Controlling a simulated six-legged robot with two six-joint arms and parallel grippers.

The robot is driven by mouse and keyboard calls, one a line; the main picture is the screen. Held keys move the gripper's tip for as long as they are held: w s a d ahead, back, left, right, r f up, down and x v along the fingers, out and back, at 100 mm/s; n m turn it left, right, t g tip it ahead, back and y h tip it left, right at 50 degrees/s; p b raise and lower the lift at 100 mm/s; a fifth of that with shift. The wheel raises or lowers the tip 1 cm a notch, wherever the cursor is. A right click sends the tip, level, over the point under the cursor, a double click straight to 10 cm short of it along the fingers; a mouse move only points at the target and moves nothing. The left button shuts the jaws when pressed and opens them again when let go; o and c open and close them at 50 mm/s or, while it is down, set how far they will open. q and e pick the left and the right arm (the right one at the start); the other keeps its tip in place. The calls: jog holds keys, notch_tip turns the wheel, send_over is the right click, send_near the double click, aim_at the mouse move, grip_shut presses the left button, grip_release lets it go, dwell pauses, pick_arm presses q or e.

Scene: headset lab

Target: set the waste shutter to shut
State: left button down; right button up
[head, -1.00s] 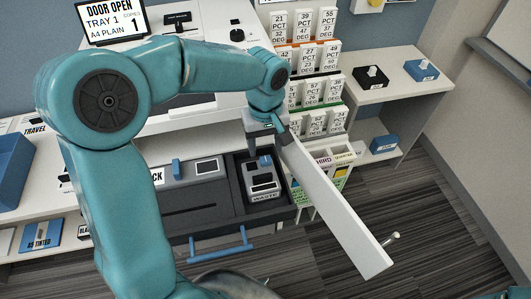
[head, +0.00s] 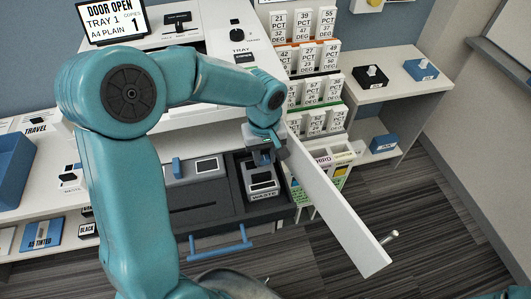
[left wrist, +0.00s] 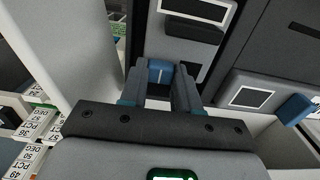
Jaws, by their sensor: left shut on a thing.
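The waste unit (head: 262,181) is a grey box with dark openings and a label reading WASTE, low in the open machine bay. My left gripper (head: 265,156) reaches down over its back part and covers some of it. In the left wrist view, a small blue tab (left wrist: 160,70) with a pale line sits between the two fingers (left wrist: 160,84), which are shut on it. Dark slots of the unit show beyond the tab. My right gripper is in neither view.
The white door (head: 335,208) stands open just right of the waste unit and close to my left gripper. A grey unit with a blue lever (head: 177,168) is at its left. A blue handle bar (head: 220,243) is below. A screen (head: 112,19) reads DOOR OPEN.

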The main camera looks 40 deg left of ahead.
aim_at(250, 165)
pick_arm(q)
jog(key=s+a+b, duration=0.1)
jog(key=s+a, duration=0.1)
jog(key=s, duration=0.1)
jog(key=shift+a, duration=0.25)
jog(key=shift+w, duration=0.1)
jog(key=c, duration=0.8)
grip_release()
notch_tip(250, 165, up, 16)
jog(key=shift+r, duration=0.15)
